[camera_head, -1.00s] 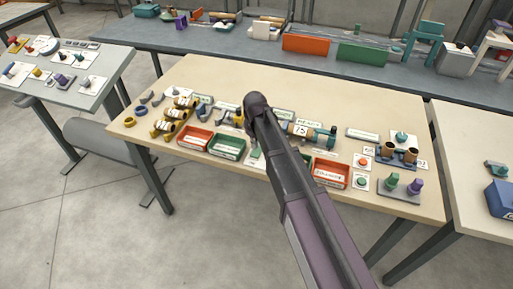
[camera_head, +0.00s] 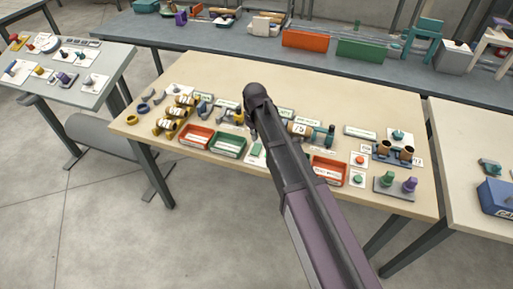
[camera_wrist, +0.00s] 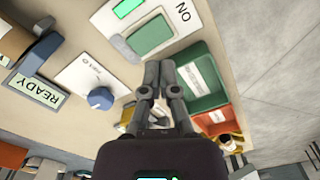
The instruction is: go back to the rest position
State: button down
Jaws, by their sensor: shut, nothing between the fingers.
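My gripper (camera_wrist: 158,75) shows in the wrist view with its two dark fingers close together at the tips and nothing between them. It hangs over the table, with a green tray (camera_wrist: 197,78) just to its right and a green push button (camera_wrist: 150,36) on a white plate above it. A blue knob (camera_wrist: 100,98) on a white plate lies to its left. In the head view my arm reaches up over the middle of the beige table (camera_head: 250,75) and hides the gripper.
In the head view, a red tray (camera_head: 195,137) and a green tray (camera_head: 227,145) stand left of my arm, another red tray (camera_head: 328,171) right of it. A grey bench (camera_head: 220,40) runs behind.

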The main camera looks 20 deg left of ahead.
jog(key=d+m, duration=0.2)
jog(key=d, duration=0.5)
jog(key=s+d+m, duration=0.1)
jog(key=d+m, duration=0.1)
jog(key=d, duration=0.5)
jog(key=s+d+m, duration=0.1)
jog(key=d, duration=0.7)
jog(key=shift+s+m, duration=0.25)
jog(key=shift+m, duration=0.15)
jog(key=s+d+m, duration=0.3)
jog(key=s+d, duration=0.1)
jog(key=d, duration=0.4)
jog(key=s+d+m, duration=0.2)
jog(key=s+d, duration=0.2)
jog(key=d, duration=0.5)
jog(key=shift+m, duration=0.4)
